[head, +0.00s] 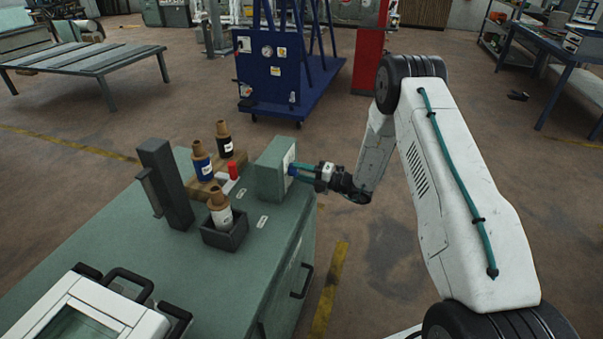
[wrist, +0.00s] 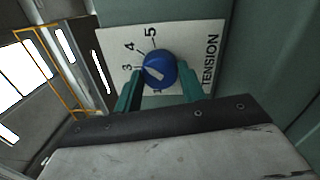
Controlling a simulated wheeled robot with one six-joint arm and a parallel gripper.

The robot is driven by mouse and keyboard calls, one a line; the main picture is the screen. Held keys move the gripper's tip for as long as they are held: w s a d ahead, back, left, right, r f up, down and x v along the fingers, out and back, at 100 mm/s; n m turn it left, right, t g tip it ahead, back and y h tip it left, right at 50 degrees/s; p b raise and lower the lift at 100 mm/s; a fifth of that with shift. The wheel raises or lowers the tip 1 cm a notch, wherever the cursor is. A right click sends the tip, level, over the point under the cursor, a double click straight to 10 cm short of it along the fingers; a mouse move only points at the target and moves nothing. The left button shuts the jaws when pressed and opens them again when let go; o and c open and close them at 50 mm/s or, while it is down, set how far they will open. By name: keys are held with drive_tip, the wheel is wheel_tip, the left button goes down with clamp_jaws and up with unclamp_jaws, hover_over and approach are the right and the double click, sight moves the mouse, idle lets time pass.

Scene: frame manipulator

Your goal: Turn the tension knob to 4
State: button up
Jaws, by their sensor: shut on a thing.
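The blue tension knob (wrist: 161,66) sits on a white dial plate (wrist: 206,42) marked with numbers and the word TENSION. The 3, 4 and 5 show at the upper left of the knob; the lower numbers are mostly hidden. The knob's white pointer mark is on its left side, roughly towards the 3; its exact setting is hard to tell. My gripper (wrist: 160,80) has its teal fingers on either side of the knob, shut on it. In the head view, my gripper (head: 305,174) reaches from the right to the green box (head: 270,165) carrying the dial.
The box stands on the right edge of a green cabinet (head: 110,235). Bottles (head: 202,162), a red-topped piece (head: 233,171), a dark holder (head: 225,236) and a dark upright post (head: 166,185) stand left of it. A blue cart (head: 290,100) is behind. Floor right of the cabinet is open.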

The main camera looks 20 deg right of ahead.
drive_tip(key=o, duration=1)
drive_tip(key=v, duration=0.7)
drive_tip(key=shift+s+d, duration=0.25)
drive_tip(key=shift+d, duration=0.05)
